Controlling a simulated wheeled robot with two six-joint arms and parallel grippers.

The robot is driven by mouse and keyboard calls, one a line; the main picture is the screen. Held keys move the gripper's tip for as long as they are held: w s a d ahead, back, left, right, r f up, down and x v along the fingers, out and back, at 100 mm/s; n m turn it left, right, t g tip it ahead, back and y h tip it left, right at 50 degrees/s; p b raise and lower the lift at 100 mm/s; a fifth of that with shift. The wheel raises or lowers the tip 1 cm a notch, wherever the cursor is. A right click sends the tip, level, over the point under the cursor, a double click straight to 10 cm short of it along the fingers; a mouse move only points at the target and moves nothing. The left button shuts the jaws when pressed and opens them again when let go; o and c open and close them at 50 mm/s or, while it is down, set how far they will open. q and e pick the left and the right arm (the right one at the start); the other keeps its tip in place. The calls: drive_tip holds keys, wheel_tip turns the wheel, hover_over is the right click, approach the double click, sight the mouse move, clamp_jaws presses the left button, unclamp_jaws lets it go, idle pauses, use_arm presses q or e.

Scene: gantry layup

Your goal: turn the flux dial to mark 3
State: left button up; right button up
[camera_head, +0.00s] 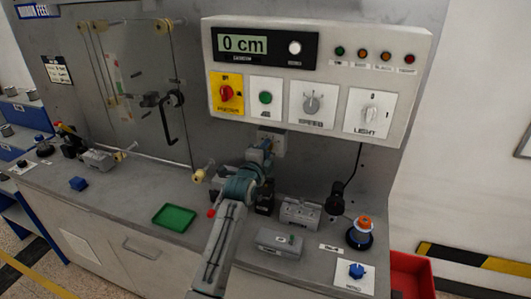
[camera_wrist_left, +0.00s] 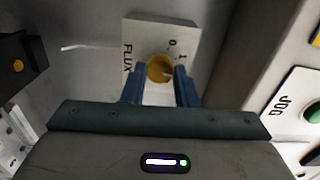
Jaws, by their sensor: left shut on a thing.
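The flux dial is a yellow round knob (camera_wrist_left: 160,68) on a white plate (camera_wrist_left: 185,38) lettered FLUX in the left wrist view. Marks 0 and 1 show beside the knob; other marks and the knob's pointer cannot be made out. My left gripper (camera_wrist_left: 159,80) is shut on the knob, a blue finger on each side. In the head view, my left gripper (camera_head: 266,146) reaches up to the small pale plate (camera_head: 279,136) below the control box and hides the knob. My right gripper is in neither view.
The control box (camera_head: 420,60), reading 0 cm, overhangs just above the gripper. On the bench stand a green tray (camera_head: 174,217), a grey block (camera_head: 280,243), a ribbed grey part (camera_head: 300,212) and an orange-topped spool (camera_head: 361,233). A black cable (camera_head: 353,165) hangs at right.

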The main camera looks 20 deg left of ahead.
use_arm(q)
drive_tip(key=m+b, duration=0.1)
drive_tip(key=m, duration=1)
drive_tip(key=shift+f+b, duration=0.15)
drive_tip(key=shift+b, duration=0.2)
drive_tip(key=shift+m, duration=0.4)
drive_tip(key=o, duration=1)
drive_tip(key=s+b, duration=0.3)
drive_tip(key=s, duration=0.7)
drive_tip(key=shift+s+a, duration=0.2)
drive_tip(key=shift+s, duration=0.2)
